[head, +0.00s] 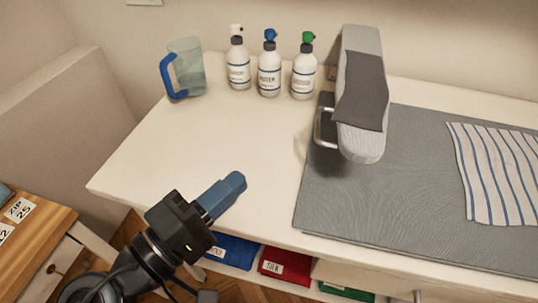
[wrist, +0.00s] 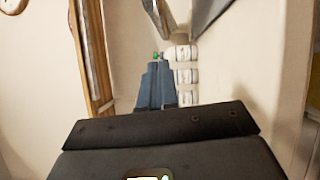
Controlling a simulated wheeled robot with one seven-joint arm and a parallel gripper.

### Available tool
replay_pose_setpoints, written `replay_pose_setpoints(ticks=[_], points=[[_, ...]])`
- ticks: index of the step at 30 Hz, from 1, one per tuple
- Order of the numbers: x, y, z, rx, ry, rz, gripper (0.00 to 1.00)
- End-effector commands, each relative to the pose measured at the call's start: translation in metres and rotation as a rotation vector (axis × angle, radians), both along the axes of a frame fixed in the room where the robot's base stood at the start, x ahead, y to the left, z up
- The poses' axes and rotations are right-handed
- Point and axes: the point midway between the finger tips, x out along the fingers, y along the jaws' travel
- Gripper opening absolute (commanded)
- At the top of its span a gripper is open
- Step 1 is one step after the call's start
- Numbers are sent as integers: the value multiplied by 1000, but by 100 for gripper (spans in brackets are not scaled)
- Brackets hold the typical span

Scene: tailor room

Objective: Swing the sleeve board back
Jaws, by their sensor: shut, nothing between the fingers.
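The sleeve board (head: 362,148) is a narrow, light grey padded board at the back of the table in the head view. It points toward the front, over the left edge of the grey mat (head: 400,220). A dark grey cloth (head: 362,92) lies over its middle. A bent metal bar (head: 318,126) shows at its left side; its lower support is partly hidden. My gripper (head: 238,180) is shut and empty, over the table's front left part, apart from the board and to its front left. Its blue fingers (wrist: 157,85) are together in the wrist view.
Three white spray bottles (head: 269,80) and a clear jug with a blue handle (head: 188,72) stand at the back left. A striped cloth (head: 497,175) lies on the mat's right. Blue (head: 232,250) and red (head: 285,265) bins sit under the front edge. The table's left middle is clear.

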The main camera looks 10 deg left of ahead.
Motion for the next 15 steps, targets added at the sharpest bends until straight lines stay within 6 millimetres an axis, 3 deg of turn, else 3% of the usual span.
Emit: replay_pose_setpoints(ticks=[15], points=[[82, -48, 8, 1, 1, -3, 0]])
